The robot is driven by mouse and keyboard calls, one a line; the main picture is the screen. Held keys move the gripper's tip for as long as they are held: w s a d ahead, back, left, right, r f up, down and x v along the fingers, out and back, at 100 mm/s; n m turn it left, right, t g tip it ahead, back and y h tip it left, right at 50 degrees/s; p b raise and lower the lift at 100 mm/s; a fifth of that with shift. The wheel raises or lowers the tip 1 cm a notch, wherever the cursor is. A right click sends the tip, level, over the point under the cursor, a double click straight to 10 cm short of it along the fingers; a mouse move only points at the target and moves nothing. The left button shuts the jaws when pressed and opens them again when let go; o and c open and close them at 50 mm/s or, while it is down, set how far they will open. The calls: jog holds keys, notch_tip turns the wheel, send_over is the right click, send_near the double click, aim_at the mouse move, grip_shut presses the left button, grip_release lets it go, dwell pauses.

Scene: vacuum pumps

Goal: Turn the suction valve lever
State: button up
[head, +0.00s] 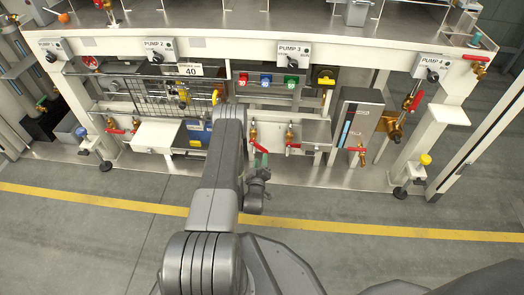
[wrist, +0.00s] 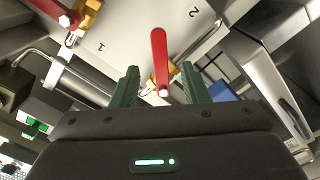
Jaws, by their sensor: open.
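A red valve lever (wrist: 159,58) on a brass valve (wrist: 174,72) stands in the middle of the wrist view. My gripper (wrist: 160,71) is open, with one green finger on each side of the lever's lower end in that view. I cannot tell whether the lever lies between the fingers in depth or just beyond them. In the head view my gripper (head: 259,158) is low in front of the bench, just below a brass valve (head: 253,134). That valve's red lever is mostly hidden there. No label in view names the suction valve.
A second red lever (wrist: 53,10) is at the wrist view's upper left. A white panel (wrist: 135,28) marked 1 and 2 lies behind the valves. Another red-levered valve (head: 290,139) is close to the right of my gripper. A steel box (head: 357,122) stands farther right. The floor (head: 330,260) in front is clear.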

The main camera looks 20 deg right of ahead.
aim_at(262, 150)
jog(key=b+x, duration=0.2)
jog(key=x, duration=0.5)
jog(key=shift+w+d, duration=0.2)
jog(key=shift+w, duration=0.05)
grip_shut()
